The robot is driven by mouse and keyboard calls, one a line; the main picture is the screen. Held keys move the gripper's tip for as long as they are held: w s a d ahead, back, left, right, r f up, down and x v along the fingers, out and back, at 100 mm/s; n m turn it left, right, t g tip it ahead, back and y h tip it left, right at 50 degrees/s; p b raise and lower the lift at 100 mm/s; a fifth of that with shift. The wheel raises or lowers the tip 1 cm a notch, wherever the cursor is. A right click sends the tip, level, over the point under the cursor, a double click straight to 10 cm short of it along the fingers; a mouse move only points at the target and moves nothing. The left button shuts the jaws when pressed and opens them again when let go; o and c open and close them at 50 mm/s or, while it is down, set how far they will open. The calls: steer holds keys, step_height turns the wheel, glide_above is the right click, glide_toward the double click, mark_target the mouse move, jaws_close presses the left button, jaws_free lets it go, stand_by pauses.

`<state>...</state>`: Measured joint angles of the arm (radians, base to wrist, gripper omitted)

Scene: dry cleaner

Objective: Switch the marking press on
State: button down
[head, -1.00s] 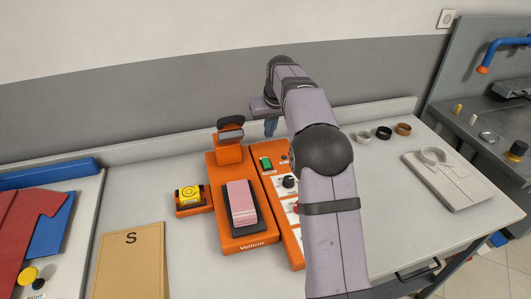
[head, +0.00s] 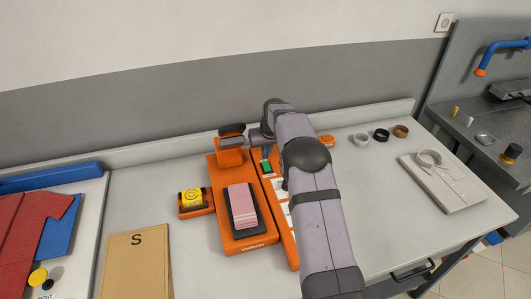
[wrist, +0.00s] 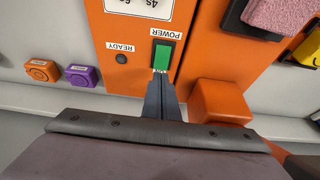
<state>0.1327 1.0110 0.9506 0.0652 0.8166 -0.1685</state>
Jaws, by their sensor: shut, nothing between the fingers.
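The orange marking press (head: 250,245) stands on the counter with a pink stack (head: 241,204) on its dark pad. Its control panel (head: 275,190) is along the right side, partly hidden by my arm. The green POWER switch (head: 266,167) is near the panel's far end and shows large in the wrist view (wrist: 163,54). The dark READY lamp (wrist: 121,59) is beside it. My gripper (wrist: 160,74) is shut and empty, its tips at the switch's near edge in the wrist view; I cannot tell whether they touch. In the head view my gripper (head: 266,155) is just above the switch.
An orange block (wrist: 219,102) rises close beside my fingers. Orange (wrist: 42,71) and purple (wrist: 82,75) pieces lie past the panel. A yellow roll (head: 193,198) is left of the press. Several bands (head: 382,135) and a folded shirt (head: 443,180) lie right.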

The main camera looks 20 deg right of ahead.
mark_target(264, 161)
steer(key=shift+p+x, duration=0.4)
steer(key=shift+x, duration=0.7)
steer(key=shift+s, duration=0.2)
steer(key=shift+w+f+b, duration=0.15)
steer(key=shift+f+b, duration=0.4)
steer(key=shift+r, duration=0.15)
